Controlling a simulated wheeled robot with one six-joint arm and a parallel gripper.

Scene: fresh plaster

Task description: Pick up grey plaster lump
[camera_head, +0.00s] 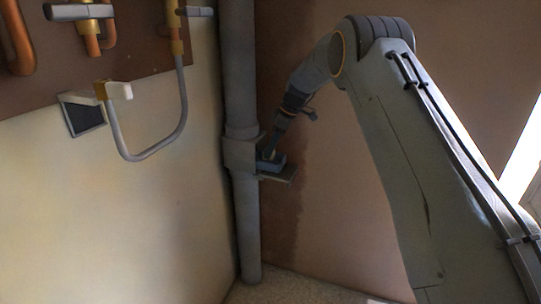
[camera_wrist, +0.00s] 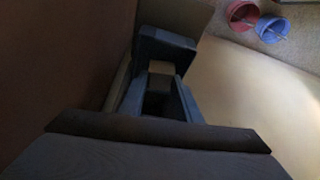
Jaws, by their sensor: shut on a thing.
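My gripper (camera_head: 270,161) is at the small ledge (camera_head: 281,178) on the grey vertical pipe in the corner. In the wrist view my gripper (camera_wrist: 160,75) shows as dark blue-grey fingers, shut on a small pale greyish-tan lump (camera_wrist: 161,67), which I take to be the grey plaster lump. Only part of the lump shows between the fingers. In the head view the gripper hides the lump. I cannot tell whether the lump touches the ledge.
The grey pipe (camera_head: 244,220) and its bracket (camera_head: 239,154) stand close to the gripper's left. Copper pipes (camera_head: 92,38) and a bent grey tube (camera_head: 152,157) are on the left wall. A red bucket (camera_wrist: 243,13) and a blue bucket (camera_wrist: 271,29) stand on the floor.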

